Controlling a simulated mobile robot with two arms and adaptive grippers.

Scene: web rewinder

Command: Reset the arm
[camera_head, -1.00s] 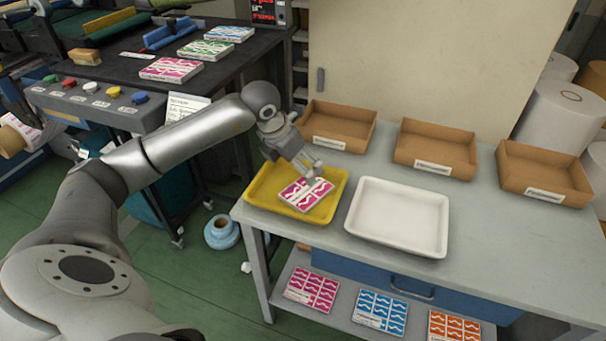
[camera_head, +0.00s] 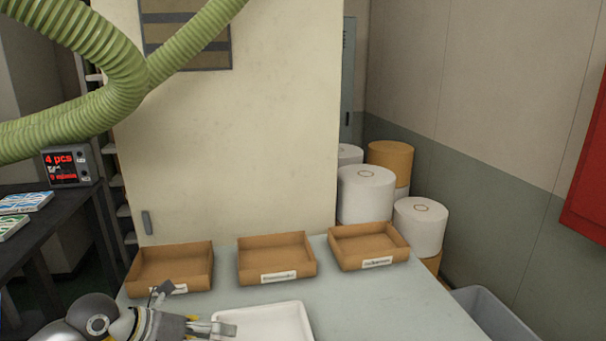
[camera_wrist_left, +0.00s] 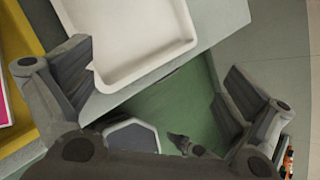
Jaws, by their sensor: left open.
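My left gripper (camera_head: 215,328) is low in the head view, beside the left edge of the white tray (camera_head: 290,318). It also shows in the left wrist view (camera_wrist_left: 155,85), with its fingers spread wide and nothing between them. There the white tray (camera_wrist_left: 182,45) lies beyond the fingers, and green floor shows between them. The yellow tray (camera_wrist_left: 22,35) is at the left edge of the wrist view, with a sliver of a pink package (camera_wrist_left: 4,95) in it. My right gripper is in neither view.
Three labelled cardboard trays, left (camera_head: 140,270), middle (camera_head: 252,263) and right (camera_head: 345,250), stand at the back of the table (camera_head: 395,315). A cream cabinet (camera_head: 230,150) is behind them. White rolls (camera_head: 365,200) stand behind right. A grey bin (camera_head: 490,315) is at the lower right.

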